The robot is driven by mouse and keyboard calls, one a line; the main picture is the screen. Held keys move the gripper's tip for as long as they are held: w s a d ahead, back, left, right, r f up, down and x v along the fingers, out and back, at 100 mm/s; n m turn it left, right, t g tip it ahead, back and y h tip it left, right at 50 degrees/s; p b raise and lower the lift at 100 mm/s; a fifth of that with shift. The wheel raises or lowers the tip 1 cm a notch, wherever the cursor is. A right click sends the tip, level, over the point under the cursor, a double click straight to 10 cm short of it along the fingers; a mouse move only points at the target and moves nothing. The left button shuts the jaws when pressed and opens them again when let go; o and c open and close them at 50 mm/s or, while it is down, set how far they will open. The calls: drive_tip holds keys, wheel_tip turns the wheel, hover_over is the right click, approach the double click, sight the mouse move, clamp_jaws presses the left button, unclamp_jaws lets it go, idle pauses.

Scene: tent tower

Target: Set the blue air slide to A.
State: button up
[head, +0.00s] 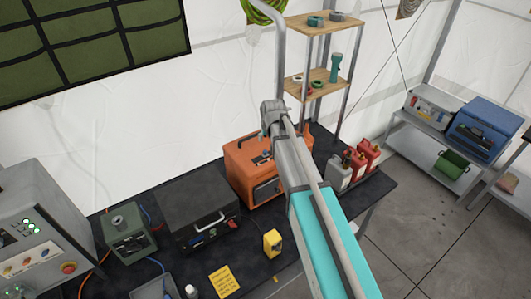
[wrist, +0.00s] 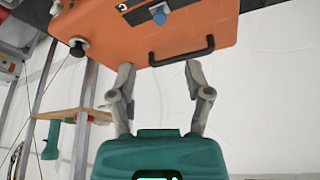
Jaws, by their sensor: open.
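The orange box (head: 240,165) stands on the black table, partly hidden by my arm in the head view. In the wrist view the orange box (wrist: 215,25) fills the top, seen upside down. A small blue piece (wrist: 160,16) sits on a dark slot in its face, apparently the air slide; its letters are not readable. My gripper (wrist: 160,68) is open and empty. Its fingertips are near a black bar handle (wrist: 182,57) on the box's edge, one either side, with the blue piece beyond. Contact cannot be told. The fingers are not clear in the head view.
A black case (head: 197,205) and a green unit (head: 128,235) stand left of the box. Jerry cans (head: 355,165) stand to its right. A shelf rack (head: 320,75) rises behind. A yellow device (head: 272,242) is in front. A black knob (wrist: 77,47) projects from the box.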

sight(265, 151)
drive_tip(key=shift+b+x, duration=5.2)
drive_tip(key=shift+x, duration=0.75)
drive_tip(key=shift+s, duration=0.1)
clamp_jaws()
